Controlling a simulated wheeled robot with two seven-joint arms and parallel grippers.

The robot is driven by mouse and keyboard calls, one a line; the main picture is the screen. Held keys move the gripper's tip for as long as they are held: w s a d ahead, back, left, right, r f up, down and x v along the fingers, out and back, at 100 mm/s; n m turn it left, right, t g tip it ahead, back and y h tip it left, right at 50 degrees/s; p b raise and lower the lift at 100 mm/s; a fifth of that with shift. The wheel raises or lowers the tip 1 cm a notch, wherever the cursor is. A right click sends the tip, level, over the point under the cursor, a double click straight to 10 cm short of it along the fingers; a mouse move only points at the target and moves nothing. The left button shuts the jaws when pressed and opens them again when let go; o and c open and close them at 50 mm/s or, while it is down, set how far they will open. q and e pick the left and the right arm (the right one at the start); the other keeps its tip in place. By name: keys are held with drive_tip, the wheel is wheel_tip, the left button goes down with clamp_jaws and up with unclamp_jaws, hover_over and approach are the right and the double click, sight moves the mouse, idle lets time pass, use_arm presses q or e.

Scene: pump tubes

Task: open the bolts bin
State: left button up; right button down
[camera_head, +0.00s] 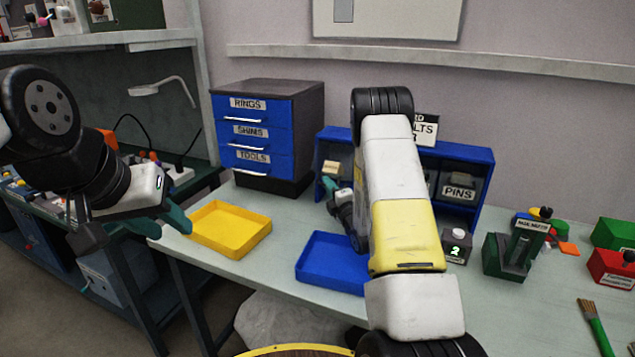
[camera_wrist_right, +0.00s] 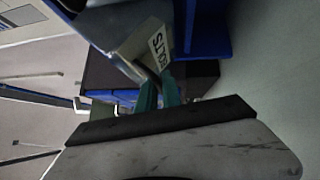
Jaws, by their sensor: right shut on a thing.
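The bolts bin (camera_wrist_right: 132,38) shows in the right wrist view, with a pale BOLTS label on its front. It sits in the blue bin rack (camera_head: 440,150); in the head view my right arm hides much of the rack, and a pale piece (camera_head: 332,168) shows at its left end. My right gripper (camera_wrist_right: 160,92) has its teal fingers at the edge of the bin front beside the label, shut on it. In the head view the right gripper (camera_head: 331,187) is at the rack's left compartment. I cannot tell how far the bin is open. My left gripper (camera_head: 160,222) is open and empty, left of the table.
A yellow tray (camera_head: 232,240) and a blue tray (camera_head: 318,278) lie on the table in front of the rack. A blue drawer cabinet (camera_head: 255,151) stands left of the rack. A counter box (camera_head: 456,247), a green device (camera_head: 508,258) and a brush (camera_head: 592,322) are on the right.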

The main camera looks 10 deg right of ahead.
idle(0.5)
drive_tip(key=c, duration=1.5)
unclamp_jaws()
drive_tip(key=v, duration=0.8)
drive_tip(key=shift+a, duration=0.15)
